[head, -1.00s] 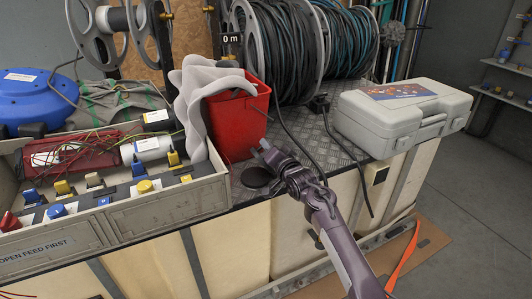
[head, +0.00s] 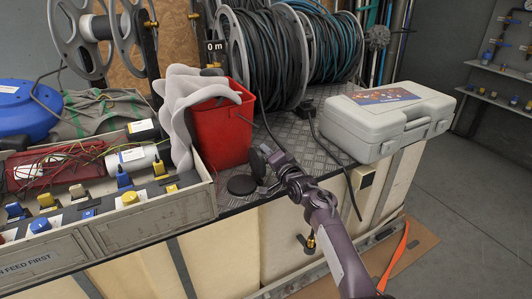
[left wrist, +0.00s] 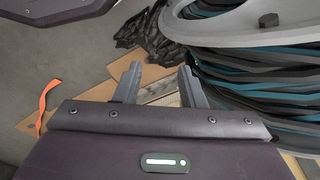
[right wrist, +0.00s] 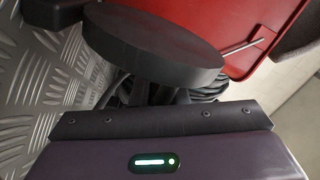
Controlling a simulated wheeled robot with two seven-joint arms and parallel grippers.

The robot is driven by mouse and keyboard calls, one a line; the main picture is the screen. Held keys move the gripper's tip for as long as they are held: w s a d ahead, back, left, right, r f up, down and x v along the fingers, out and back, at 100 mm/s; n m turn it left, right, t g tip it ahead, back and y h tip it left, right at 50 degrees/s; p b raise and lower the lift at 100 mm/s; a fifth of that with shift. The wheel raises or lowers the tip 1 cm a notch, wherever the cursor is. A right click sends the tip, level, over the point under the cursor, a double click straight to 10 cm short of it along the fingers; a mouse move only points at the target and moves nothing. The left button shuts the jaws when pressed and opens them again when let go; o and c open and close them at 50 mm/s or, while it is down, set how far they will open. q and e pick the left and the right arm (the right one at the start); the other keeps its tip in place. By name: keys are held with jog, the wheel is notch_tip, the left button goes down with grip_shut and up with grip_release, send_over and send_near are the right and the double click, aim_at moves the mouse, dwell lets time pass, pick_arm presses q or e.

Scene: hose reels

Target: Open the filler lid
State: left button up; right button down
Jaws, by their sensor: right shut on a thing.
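The filler lid (head: 257,163) is a black round disc. In the head view it stands tilted up on edge beside a dark round filler opening (head: 242,184) in the metal deck. My right gripper (head: 270,173) is at the lid, just right of the opening. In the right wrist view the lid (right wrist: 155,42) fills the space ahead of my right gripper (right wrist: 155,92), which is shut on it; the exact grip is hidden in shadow. My left gripper (left wrist: 160,80) shows only in the left wrist view, with its fingers apart and nothing between them.
A red bucket (head: 222,132) with a grey cloth stands just behind the opening. A grey parts tray (head: 150,217) lies left and a grey case (head: 385,128) right. Hose reels (head: 262,60) stand behind. A dark cable hangs over the deck edge right of my right gripper.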

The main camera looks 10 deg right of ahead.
jog(key=shift+s+f, duration=0.1)
jog(key=shift+f, duration=0.4)
jog(key=c, duration=1.5)
grip_release()
jog(key=shift+d, duration=0.1)
pick_arm(q)
jog(key=shift+w, duration=0.1)
pick_arm(e)
jog(key=shift+r, duration=0.1)
pick_arm(q)
jog(key=shift+r, duration=0.1)
pick_arm(e)
jog(key=shift+r, duration=0.1)
